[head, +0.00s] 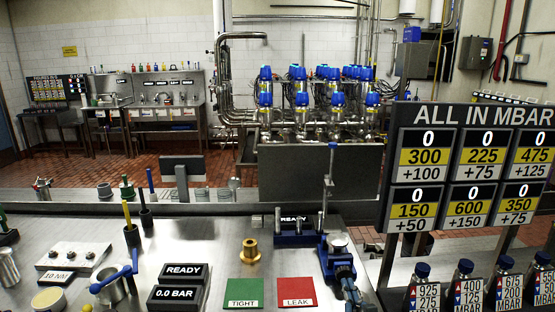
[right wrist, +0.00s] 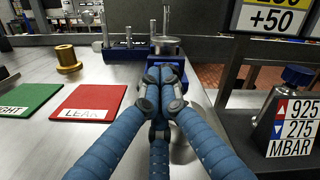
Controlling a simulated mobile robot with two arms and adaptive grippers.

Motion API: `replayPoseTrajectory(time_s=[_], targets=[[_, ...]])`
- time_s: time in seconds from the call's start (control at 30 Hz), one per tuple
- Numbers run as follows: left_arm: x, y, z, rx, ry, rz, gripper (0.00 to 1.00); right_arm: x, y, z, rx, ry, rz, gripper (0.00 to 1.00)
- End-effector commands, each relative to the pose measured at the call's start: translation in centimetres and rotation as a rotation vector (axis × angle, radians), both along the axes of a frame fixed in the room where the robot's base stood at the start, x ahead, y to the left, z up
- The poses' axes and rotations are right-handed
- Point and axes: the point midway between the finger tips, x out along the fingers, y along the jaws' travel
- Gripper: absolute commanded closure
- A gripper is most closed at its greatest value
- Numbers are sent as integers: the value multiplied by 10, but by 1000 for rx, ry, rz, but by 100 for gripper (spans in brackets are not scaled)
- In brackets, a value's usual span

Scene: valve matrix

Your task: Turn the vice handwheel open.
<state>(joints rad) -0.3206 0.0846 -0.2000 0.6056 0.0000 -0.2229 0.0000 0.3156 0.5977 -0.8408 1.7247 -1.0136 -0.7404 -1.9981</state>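The vice is a blue block (head: 324,262) on the steel bench in the head view, right of the red LEAK mat. A round silver disc, which looks like its handwheel (head: 338,239), sits on top. In the right wrist view the disc (right wrist: 166,45) is straight ahead, above the blue vice body (right wrist: 182,73). My right gripper (head: 343,268) is in front of the vice, below the disc. In the right wrist view its blue fingers (right wrist: 166,80) are drawn together, with nothing visible between them. Whether the tips touch the vice is unclear. My left gripper is not in view.
The LEAK mat (head: 296,291), green TIGHT mat (head: 243,291) and brass fitting (head: 251,250) lie left of the vice. A pressure board (head: 470,170) and blue-capped bottles (head: 463,285) stand at the right.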

Motion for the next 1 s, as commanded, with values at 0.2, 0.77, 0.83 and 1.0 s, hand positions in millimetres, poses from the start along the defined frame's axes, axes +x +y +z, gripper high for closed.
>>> replayPoseTrajectory(time_s=[0.2, 0.77, 0.83, 1.0], targets=[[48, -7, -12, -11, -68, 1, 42, 29, 2, -1, 3, -3, 0, 100], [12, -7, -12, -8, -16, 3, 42, 58, 2, 4, 5, -6, 0, 100], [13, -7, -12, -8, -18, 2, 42, 58, 2, 4, 4, -7, 0, 100], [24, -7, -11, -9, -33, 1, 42, 58, 1, 5, 4, -10, -1, 100]])
